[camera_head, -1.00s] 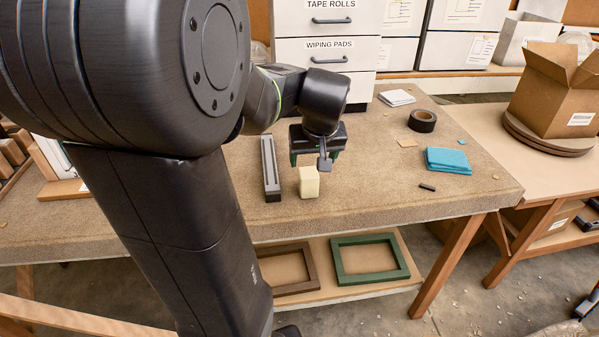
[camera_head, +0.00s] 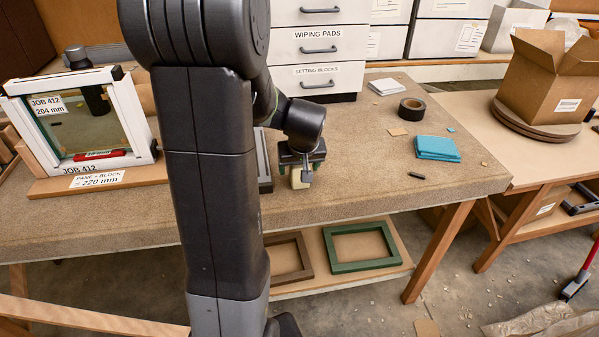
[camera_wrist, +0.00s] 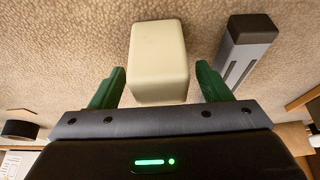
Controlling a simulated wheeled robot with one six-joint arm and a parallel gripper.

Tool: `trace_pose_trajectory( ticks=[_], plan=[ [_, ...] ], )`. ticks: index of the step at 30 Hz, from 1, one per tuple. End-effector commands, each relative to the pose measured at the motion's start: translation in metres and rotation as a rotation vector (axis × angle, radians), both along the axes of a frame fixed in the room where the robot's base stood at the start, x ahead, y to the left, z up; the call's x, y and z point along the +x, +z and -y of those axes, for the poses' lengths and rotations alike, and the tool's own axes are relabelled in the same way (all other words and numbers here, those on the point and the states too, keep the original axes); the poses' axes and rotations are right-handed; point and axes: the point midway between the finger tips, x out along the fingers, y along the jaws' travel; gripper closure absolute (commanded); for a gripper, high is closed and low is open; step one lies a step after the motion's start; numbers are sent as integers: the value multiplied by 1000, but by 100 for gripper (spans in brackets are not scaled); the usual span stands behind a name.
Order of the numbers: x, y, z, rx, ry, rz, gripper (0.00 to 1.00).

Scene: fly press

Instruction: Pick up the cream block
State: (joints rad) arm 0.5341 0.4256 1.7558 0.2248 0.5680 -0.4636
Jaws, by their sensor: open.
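The cream block (camera_wrist: 158,52) stands on the bench between the two green fingers of my gripper (camera_wrist: 160,88) in the wrist view. A gap shows on each side of it, so the gripper is open around the block and not closed on it. In the head view my gripper (camera_head: 301,165) is low over the bench, and the lower part of the cream block (camera_head: 299,180) shows below it. The block's top is hidden there by the gripper.
A dark grooved bar (camera_head: 263,165) lies just left of the block; it also shows in the wrist view (camera_wrist: 245,48). A framed pane (camera_head: 82,120) stands at the left. A tape roll (camera_head: 411,109) and blue cloths (camera_head: 437,148) lie to the right.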

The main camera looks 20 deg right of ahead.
Motion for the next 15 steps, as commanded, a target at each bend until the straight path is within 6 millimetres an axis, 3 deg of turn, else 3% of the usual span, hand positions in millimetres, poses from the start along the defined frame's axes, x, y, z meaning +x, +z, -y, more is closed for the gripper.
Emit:
trace_pose_trajectory(
  ticks=[9, 15],
  plan=[
    [1, -3, 0, 0, 0, 1, 31],
    [1, -3, 0, 0, 0, 1, 70]
  ],
)
